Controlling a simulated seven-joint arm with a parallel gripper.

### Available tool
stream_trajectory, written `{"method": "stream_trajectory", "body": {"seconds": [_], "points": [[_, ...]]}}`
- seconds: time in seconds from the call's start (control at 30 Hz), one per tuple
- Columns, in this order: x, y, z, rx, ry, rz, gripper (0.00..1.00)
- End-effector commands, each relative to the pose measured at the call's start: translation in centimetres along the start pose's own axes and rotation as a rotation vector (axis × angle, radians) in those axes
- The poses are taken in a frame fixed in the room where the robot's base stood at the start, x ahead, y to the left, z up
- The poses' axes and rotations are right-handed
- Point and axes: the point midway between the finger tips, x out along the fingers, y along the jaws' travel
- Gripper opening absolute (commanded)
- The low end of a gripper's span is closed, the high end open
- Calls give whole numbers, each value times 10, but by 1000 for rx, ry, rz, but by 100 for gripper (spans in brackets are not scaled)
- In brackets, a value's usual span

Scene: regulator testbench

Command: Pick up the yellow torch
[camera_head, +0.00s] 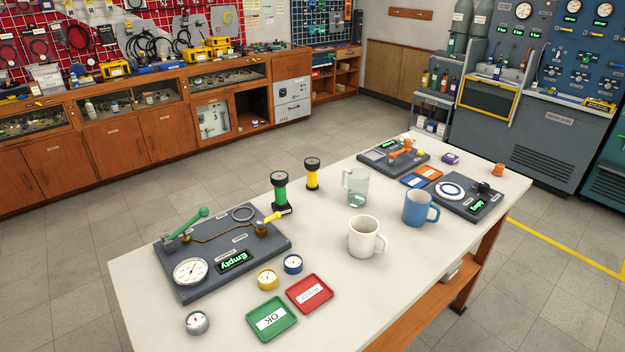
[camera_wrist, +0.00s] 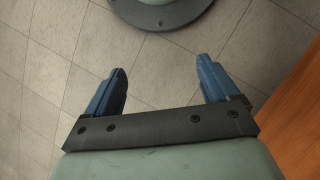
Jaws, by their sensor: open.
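The yellow torch (camera_head: 312,174) stands upright on the white table (camera_head: 390,285), with a yellow body and a black top. A similar green torch (camera_head: 280,192) with a black top and base stands just left of and nearer than it. My gripper (camera_wrist: 163,75) shows only in the wrist view, with its two blue fingers spread apart and nothing between them. It is above bare floor tiles, and the torch is not in that view. My gripper is not seen in the head view.
A grey regulator board (camera_head: 222,255) lies to the left. Red (camera_head: 310,293) and green (camera_head: 271,318) trays lie in front. An orange-brown wooden surface (camera_wrist: 300,100) is at the wrist view's right.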

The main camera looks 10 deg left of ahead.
Motion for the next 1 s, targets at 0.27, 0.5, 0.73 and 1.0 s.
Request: {"method": "stream_trajectory", "body": {"seconds": [0.27, 0.5, 0.73, 1.0], "points": [[-71, 46, -86, 163, 124, 4, 88], [-141, 101, -143, 311, 226, 11, 88], [-215, 164, -184, 459, 320, 18, 88], [-308, 252, -212, 641, 429, 30, 88]]}}
